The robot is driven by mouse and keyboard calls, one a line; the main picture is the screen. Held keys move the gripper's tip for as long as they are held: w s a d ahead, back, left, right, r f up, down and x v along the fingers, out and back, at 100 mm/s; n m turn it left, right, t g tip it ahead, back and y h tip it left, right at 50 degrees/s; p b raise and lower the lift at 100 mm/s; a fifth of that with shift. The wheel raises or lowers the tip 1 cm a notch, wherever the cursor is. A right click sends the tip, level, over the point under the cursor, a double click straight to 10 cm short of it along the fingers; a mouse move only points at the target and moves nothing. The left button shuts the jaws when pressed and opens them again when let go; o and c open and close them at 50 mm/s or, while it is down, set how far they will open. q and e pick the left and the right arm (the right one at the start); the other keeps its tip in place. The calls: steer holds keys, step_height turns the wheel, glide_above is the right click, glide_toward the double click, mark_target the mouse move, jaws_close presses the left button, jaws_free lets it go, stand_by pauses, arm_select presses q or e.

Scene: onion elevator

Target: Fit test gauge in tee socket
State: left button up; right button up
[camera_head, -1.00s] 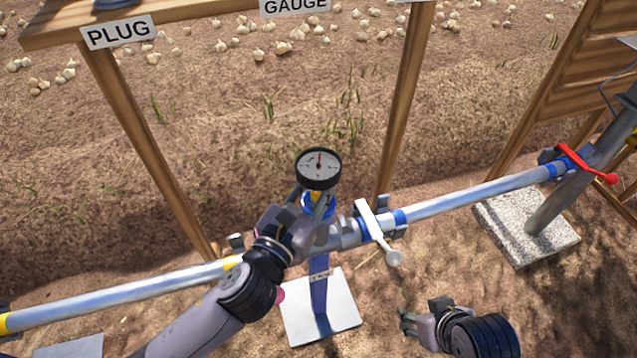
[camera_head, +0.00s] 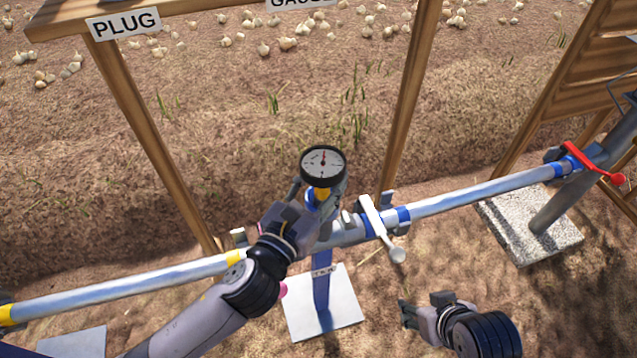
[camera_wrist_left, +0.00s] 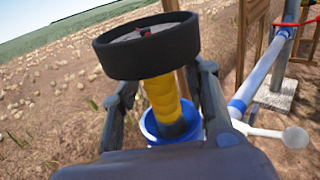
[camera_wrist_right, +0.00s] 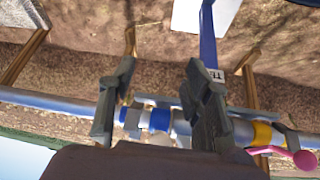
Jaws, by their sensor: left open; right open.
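The test gauge (camera_head: 323,163) has a round black-rimmed dial with a red needle. In the left wrist view its dial (camera_wrist_left: 147,45) sits above a yellow stem (camera_wrist_left: 165,103) that goes down into a blue ring, the tee socket (camera_wrist_left: 172,122). The gauge stands nearly upright there; how deep it sits I cannot tell. My left gripper (camera_head: 318,197) is open, its fingers (camera_wrist_left: 165,95) on either side of the yellow stem with gaps visible. My right gripper (camera_head: 405,312) is open and empty, low in front of the pipe; its fingers also show in the right wrist view (camera_wrist_right: 153,95).
A grey pipe (camera_head: 480,199) runs across the view. A white-handled valve (camera_head: 378,225) sits right of the tee, a red-handled one (camera_head: 592,163) further right. A wooden rack with a PLUG sign (camera_head: 123,23) stands behind. A blue post (camera_head: 321,290) on a white plate supports the tee.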

arm_select(q)
steer(key=shift+r, duration=0.3)
steer(key=v, duration=1.2)
arm_select(e)
steer(key=shift+s+f, duration=0.1)
steer(key=shift+s, duration=0.1)
